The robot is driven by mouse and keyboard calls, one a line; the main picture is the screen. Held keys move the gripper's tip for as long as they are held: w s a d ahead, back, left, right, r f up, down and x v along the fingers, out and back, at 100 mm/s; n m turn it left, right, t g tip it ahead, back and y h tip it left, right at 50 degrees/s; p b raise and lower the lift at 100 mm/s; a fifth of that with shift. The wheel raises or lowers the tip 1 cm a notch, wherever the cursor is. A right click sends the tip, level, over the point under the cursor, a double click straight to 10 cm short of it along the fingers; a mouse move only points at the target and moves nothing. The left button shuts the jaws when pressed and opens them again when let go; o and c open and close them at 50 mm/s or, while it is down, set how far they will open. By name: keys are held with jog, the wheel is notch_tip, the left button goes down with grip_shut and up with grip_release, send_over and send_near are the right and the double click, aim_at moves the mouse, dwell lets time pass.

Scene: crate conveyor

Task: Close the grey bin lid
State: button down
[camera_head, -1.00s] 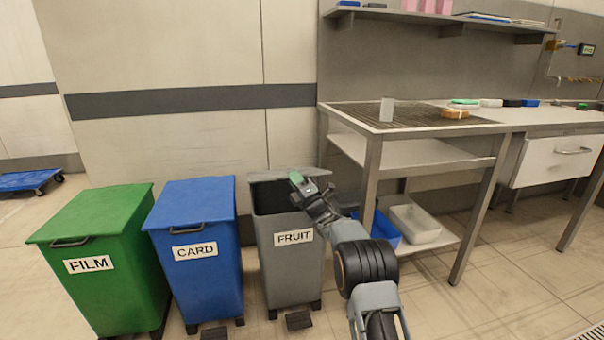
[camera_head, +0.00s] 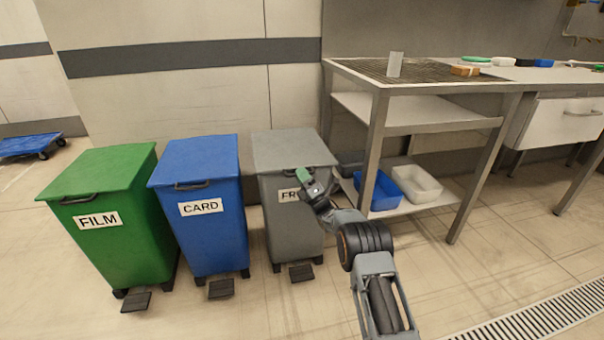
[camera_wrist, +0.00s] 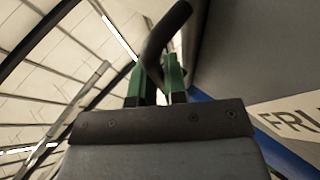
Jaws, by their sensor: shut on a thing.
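The grey bin (camera_head: 289,222) stands at the right end of a row of three bins, its FRUIT label partly hidden by my arm. Its grey lid (camera_head: 290,149) lies flat over the top and looks closed. My gripper (camera_head: 305,175) is at the front edge of the lid. In the wrist view, the green fingers are shut on the dark lid handle (camera_wrist: 165,38). Part of the FRUIT label (camera_wrist: 292,122) shows at the right there.
A blue CARD bin (camera_head: 202,225) and a green FILM bin (camera_head: 115,235) stand to the left, lids closed. A metal table (camera_head: 376,140) stands to the right, with a blue tray (camera_head: 380,192) and a white tray (camera_head: 415,184) on its low shelf. Floor in front is open.

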jog(key=shift+f, duration=0.5)
jog(key=c, duration=1.4)
grip_release()
jog(key=shift+o, duration=1)
jog(key=shift+r, duration=0.1)
jog(key=p+v, duration=0.3)
jog(key=v, duration=1.1)
jog(key=shift+p, duration=0.4)
jog(key=shift+a+r, duration=0.1)
